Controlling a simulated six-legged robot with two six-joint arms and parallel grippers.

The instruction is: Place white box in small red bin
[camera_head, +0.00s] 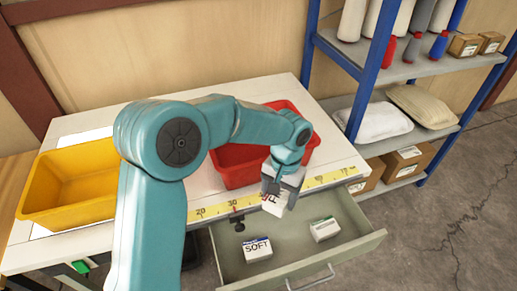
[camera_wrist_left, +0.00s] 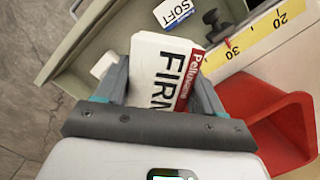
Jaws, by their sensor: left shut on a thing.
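My left gripper (camera_head: 283,188) is shut on a white box (camera_head: 274,203) with "FIRM" lettering. In the left wrist view the box (camera_wrist_left: 160,68) sits between both fingers, with a red label along one side. The gripper holds it near the table's front edge, by the open drawer. The small red bin (camera_head: 232,172) stands on the table just behind and left of the gripper. My arm hides part of the bin; the bin also shows at the right of the left wrist view (camera_wrist_left: 285,130). My right gripper is not in view.
The open drawer (camera_head: 285,255) holds a white "SOFT" box (camera_head: 257,250) and another white box (camera_head: 325,229). A yellow bin (camera_head: 72,183) stands at the table's left. A yellow ruler strip (camera_head: 330,178) runs along the front edge. A blue shelf rack (camera_head: 370,75) stands at right.

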